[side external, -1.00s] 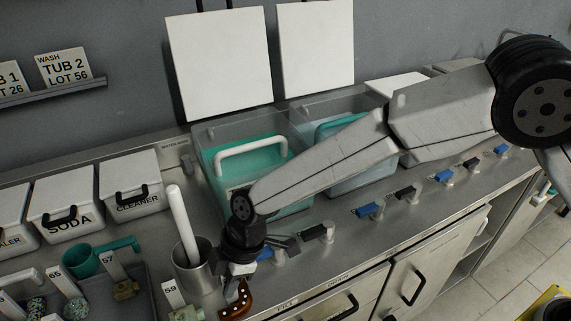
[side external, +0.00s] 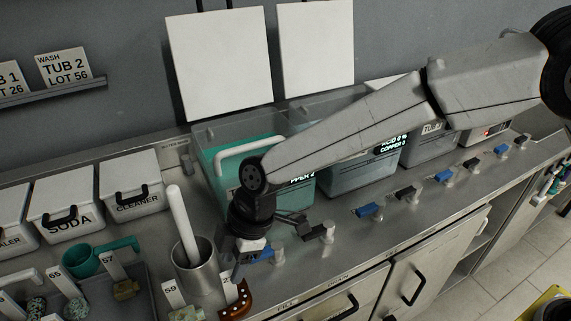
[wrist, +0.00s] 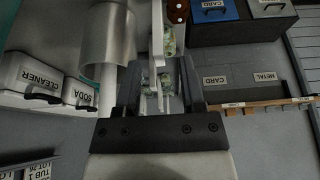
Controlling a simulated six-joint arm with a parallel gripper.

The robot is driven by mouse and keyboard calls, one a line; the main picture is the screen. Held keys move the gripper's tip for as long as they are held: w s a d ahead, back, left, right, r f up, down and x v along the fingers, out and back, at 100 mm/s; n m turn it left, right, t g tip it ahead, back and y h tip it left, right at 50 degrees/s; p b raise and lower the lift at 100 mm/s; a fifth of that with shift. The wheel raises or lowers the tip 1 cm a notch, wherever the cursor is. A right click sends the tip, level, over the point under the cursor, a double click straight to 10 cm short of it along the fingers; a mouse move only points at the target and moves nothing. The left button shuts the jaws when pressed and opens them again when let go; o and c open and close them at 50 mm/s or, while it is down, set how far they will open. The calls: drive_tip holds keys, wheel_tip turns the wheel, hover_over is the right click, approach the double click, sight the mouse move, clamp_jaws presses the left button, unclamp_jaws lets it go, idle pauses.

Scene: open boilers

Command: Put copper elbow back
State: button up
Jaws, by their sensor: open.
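A curved, shiny brown-orange piece (side external: 236,302), which looks like the copper elbow, lies at the counter's front edge beside a white tag. It shows partly at the top of the wrist view (wrist: 178,10). My gripper (side external: 234,272) is open above it, with a small visible gap in the side view. In the wrist view my two fingers (wrist: 160,90) are apart. A greenish speckled fitting shows in the gap between them, beyond the fingertips. The elbow's lower end is cut off by the side view's edge.
A metal cup (side external: 194,268) with a white rod stands just left of my gripper. A pale fitting by tag 59 (side external: 172,292) is close by. Blue and black valve handles (side external: 368,210) line the counter front. Open tubs (side external: 215,150) stand behind.

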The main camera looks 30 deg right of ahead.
drive_tip(key=v, duration=0.7)
idle(0.5)
drive_tip(key=d+f+m+t+h, duration=0.25)
drive_tip(key=d+m, duration=0.65)
drive_tip(key=d, duration=1.2)
drive_tip(key=s+d+f+m+h, duration=0.1)
drive_tip(key=s+d+f+m, duration=0.1)
drive_tip(key=s+d+m, duration=0.2)
drive_tip(key=s+d+f+m+h, duration=0.1)
drive_tip(key=s+d+m, duration=0.4)
drive_tip(key=d, duration=0.6)
drive_tip(key=shift+f, duration=0.45)
